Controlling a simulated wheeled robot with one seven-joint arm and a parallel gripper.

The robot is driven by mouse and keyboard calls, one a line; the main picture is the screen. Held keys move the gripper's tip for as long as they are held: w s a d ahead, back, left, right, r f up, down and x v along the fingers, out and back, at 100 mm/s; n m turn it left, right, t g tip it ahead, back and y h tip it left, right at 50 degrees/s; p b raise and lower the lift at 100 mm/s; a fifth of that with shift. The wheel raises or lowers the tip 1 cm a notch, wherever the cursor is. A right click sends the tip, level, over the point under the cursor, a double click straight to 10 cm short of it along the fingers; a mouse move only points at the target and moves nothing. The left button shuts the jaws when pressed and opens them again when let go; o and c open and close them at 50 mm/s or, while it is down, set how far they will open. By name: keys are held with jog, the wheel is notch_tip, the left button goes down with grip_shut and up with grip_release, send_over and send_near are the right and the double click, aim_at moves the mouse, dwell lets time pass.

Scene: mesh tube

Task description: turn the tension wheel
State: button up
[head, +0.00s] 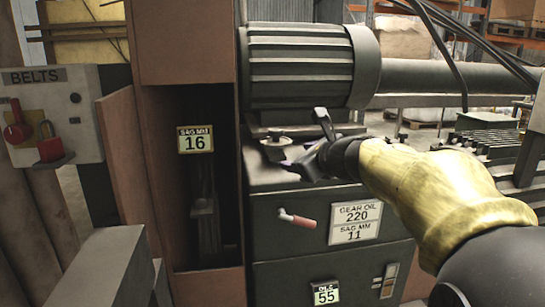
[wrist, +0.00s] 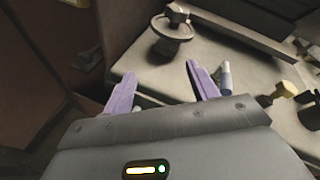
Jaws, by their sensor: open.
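A small dark round wheel (head: 276,140) sits on top of the dark green cabinet, below the ribbed motor; it looks like the tension wheel. In the wrist view a round wheel (wrist: 172,32) with a raised hub lies beyond my fingertips, at the top middle. My gripper (head: 305,166) is just right of and below the wheel in the head view. In the wrist view its two purple fingers (wrist: 160,76) are spread apart with nothing between them. The wheel appears apart from the fingers. My wrist hides part of the cabinet top.
The ribbed motor (head: 310,68) stands close above. A red-handled lever (head: 297,218) sticks out of the cabinet front. A label reads SAG MM 16 (head: 195,139); a plate (head: 355,222) reads GEAR OIL 220, SAG MM 11. The BELTS box (head: 55,115) carries a padlock. Black cables hang upper right.

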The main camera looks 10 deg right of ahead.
jog(key=m+t+b, duration=0.1)
jog(key=b, duration=0.1)
jog(key=d+r+m+t+b, duration=0.1)
jog(key=m+b, duration=0.1)
jog(key=b, duration=0.1)
jog(key=m+t+b, duration=0.1)
jog(key=m+b, duration=0.1)
jog(key=shift+w+d+r+y+b, duration=0.2)
jog(key=shift+w+r+y+b, duration=0.05)
jog(key=shift+w+y+b, duration=0.15)
jog(key=shift+w, duration=0.1)
